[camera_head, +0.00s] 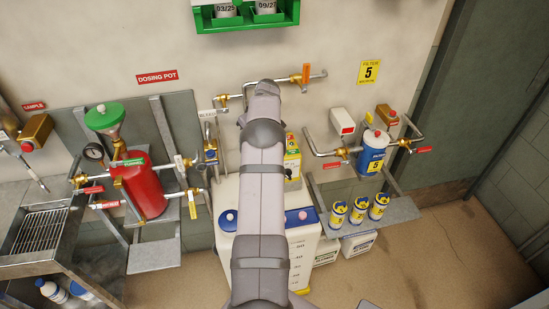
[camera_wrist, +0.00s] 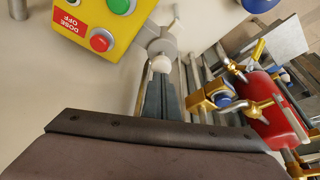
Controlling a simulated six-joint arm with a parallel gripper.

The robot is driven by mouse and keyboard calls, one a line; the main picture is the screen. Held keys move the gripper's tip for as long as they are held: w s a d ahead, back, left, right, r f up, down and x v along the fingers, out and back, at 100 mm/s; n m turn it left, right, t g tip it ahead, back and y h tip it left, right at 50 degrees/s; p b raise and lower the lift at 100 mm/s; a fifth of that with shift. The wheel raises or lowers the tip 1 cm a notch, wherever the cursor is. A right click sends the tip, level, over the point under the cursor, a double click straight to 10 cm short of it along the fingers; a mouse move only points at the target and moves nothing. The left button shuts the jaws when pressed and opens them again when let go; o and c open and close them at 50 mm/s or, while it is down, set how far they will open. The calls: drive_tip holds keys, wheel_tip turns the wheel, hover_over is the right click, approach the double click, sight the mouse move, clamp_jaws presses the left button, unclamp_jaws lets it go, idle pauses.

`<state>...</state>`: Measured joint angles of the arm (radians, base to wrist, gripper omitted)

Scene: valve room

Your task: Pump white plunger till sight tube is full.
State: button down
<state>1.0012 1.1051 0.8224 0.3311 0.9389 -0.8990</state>
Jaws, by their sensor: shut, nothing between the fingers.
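In the wrist view, a small round white knob (camera_wrist: 161,64), which looks like the white plunger, stands by a pale grey fitting (camera_wrist: 163,42). My gripper (camera_wrist: 160,82) is shut and empty, with its fingertips right at the knob. I cannot tell whether they touch it or how far the plunger is pushed in. In the head view my arm covers the middle of the wall and hides the plunger and my fingertips. I cannot make out the sight tube or its level for certain in either view.
A yellow box (camera_wrist: 104,22) with green and red buttons is close to the fingertips. A white tank (camera_head: 305,247) stands below my arm. A red dosing pot (camera_head: 146,190) with brass valves is at left. A blue and white filter housing (camera_head: 373,152) is at right.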

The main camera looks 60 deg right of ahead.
drive_tip(key=shift+f, duration=0.3)
drive_tip(key=shift+s+f+b, duration=0.1)
drive_tip(key=shift+f+b, duration=0.9)
drive_tip(key=shift+f, duration=0.1)
drive_tip(key=shift+a, duration=0.1)
drive_tip(key=shift+r, duration=0.1)
drive_tip(key=shift+r+p, duration=0.8)
drive_tip(key=shift+r, duration=0.6)
wheel_tip(320, 180, up, 6)
drive_tip(key=p, duration=0.4)
idle(0.3)
